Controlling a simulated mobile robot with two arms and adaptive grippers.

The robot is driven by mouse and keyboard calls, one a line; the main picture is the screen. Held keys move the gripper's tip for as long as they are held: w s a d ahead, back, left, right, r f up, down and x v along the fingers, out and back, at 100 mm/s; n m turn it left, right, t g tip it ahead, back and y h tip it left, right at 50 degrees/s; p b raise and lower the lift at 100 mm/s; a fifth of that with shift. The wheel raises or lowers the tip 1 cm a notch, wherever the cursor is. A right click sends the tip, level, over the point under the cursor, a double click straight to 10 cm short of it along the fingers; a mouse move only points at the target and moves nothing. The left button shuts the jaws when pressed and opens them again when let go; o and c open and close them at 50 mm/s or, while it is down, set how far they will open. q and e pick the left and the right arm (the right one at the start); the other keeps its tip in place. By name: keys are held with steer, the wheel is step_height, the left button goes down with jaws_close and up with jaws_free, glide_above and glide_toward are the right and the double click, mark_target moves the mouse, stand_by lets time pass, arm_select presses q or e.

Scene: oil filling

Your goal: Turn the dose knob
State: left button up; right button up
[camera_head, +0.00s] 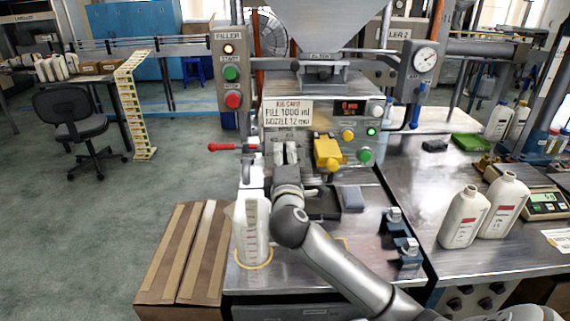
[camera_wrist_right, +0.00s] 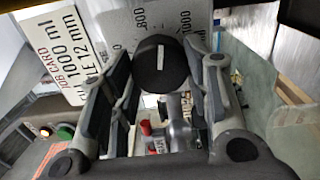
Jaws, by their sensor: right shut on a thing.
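The dose knob (camera_wrist_right: 160,64) is a round black knob with a white pointer line, in the wrist view. It sits before a pale dial plate (camera_wrist_right: 140,18) with printed numbers, partly hidden by the knob and fingers. My right gripper (camera_wrist_right: 158,82) has its fingers on both sides of the knob and is shut on it. In the head view my right gripper (camera_head: 285,155) is at the filler's front panel, below the job card (camera_head: 287,113), and hides the knob. The card reads 1000 ml and 12 mm. My left gripper is not in view.
A clear measuring jug (camera_head: 251,235) stands left of my right arm. A red-handled lever (camera_head: 222,147) sticks out left of the panel; a yellow part (camera_head: 328,152) is right. White bottles (camera_head: 464,217) stand on the right table. Cardboard boxes (camera_head: 160,255) stand at lower left.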

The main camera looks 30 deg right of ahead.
steer(key=m+b, duration=0.1)
steer(key=m, duration=0.5)
steer(key=shift+f, duration=0.1)
steer(key=shift+m, duration=0.3)
stand_by(0.3)
steer(key=o, duration=1)
steer(key=shift+o, duration=0.2)
steer(key=shift+s, duration=0.1)
steer(key=v, duration=1.2)
